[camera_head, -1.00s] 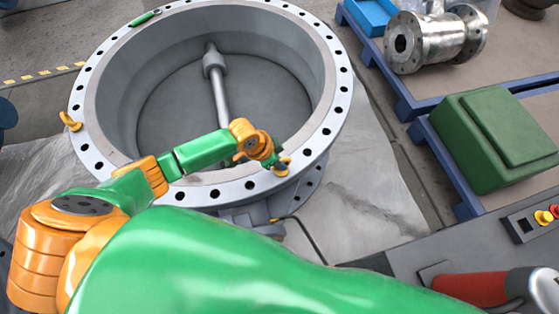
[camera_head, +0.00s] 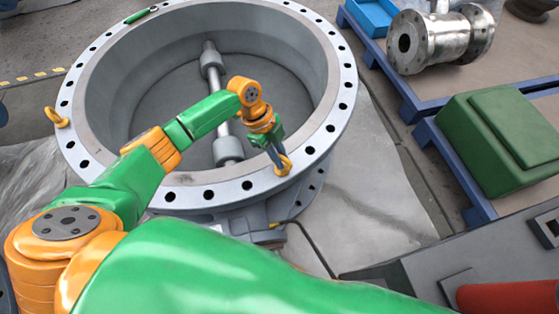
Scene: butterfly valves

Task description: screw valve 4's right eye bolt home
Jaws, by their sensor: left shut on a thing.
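Valve 4 (camera_head: 342,108) is a large grey ring-shaped body with a pale flange full of bolt holes, lying open side up. Its right eye bolt (camera_head: 285,167) is a yellow-orange ring at the near right of the flange. My left gripper (camera_head: 279,160) comes down on it from above and is shut on its ring. The fingers partly hide the ring, and I cannot see how far its shank sits in the flange. Another yellow eye bolt (camera_head: 57,118) stands at the flange's left edge. My right gripper is not in view.
A green box (camera_head: 500,135) and a steel flanged valve (camera_head: 440,40) stand on blue-framed pallets at the right. A green tool (camera_head: 139,15) lies on the far flange rim. A grey panel with a red part (camera_head: 510,297) is at lower right. My green arm covers the bottom foreground.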

